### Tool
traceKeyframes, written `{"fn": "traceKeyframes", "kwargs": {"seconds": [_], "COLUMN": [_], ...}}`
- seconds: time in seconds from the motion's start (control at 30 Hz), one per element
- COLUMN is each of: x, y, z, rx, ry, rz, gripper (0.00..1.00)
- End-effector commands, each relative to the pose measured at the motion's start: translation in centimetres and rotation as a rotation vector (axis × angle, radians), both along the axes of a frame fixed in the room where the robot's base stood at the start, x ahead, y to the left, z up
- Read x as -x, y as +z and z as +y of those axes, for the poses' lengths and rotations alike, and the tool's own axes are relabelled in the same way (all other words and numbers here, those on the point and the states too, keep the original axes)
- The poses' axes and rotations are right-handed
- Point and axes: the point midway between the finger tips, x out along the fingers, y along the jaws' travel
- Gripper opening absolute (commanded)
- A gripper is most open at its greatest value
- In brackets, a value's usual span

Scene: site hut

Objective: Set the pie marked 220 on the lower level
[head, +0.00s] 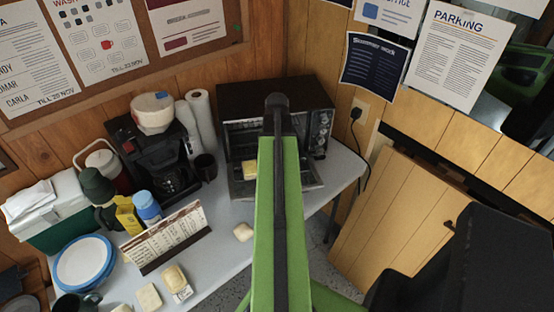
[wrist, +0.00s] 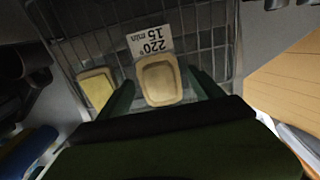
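The pie marked 220 (wrist: 160,80) is a pale, rounded-square pie with a white card reading "220° 15 min", upside down in the wrist view. My gripper (wrist: 160,76) has its two green fingers close on either side of this pie and appears shut on it. A wire rack (wrist: 88,45) lies beyond and below the pie. The toaster oven (head: 322,120) stands at the back of the table with its front open. My green arm reaches to it and hides my gripper and the held pie in the head view. Which level the pie is at cannot be told.
A yellow pie (head: 250,170) sits at the oven's left front; it also shows in the wrist view (wrist: 96,88). A coffee maker (head: 150,150) and paper rolls (head: 200,115) stand left. Other pies (head: 173,277) and a sign (head: 165,236) are on the table.

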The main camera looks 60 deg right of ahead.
Motion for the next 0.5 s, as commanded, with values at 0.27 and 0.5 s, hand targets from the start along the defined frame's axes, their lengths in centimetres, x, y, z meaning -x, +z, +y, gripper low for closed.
{"fn": "traceKeyframes", "kwargs": {"seconds": [0.27, 0.5], "x": [0.0, 0.1], "y": [0.4, 3.8], "z": [0.0, 0.0], "rx": [0.000, 0.000], "ry": [-0.001, -0.001], "rz": [0.000, 0.000], "gripper": [0.76, 0.76]}}
